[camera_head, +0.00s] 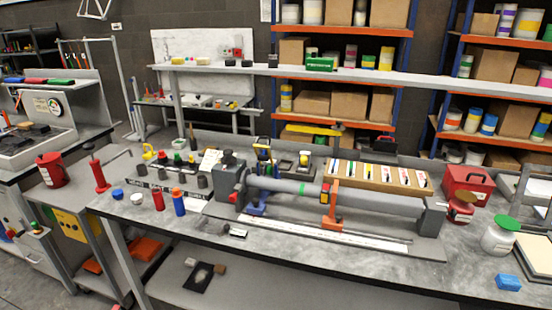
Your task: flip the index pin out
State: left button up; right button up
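A fixture stands on the grey bench in the head view. It has a dark grey block (230,178) at its left end, a long grey tube (375,201) running to the right, and an end block (431,216) at the right. A small red part (234,198) shows low on the left block. A red and yellow part (325,193) sits around or against the tube near its middle, beside an orange upright (332,213). I cannot tell which small part is the index pin, or whether it is in or out. Neither of my grippers is in view.
A white jar with a green lid (499,236) and a red box (467,186) stand right. A steel rule (330,236) lies in front. The front edge is mostly clear.

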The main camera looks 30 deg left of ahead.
aim_at(233, 198)
jog(key=u, duration=1.3)
jog(key=l+u, duration=0.35)
jog(key=l, duration=0.95)
jog(key=i, duration=0.05)
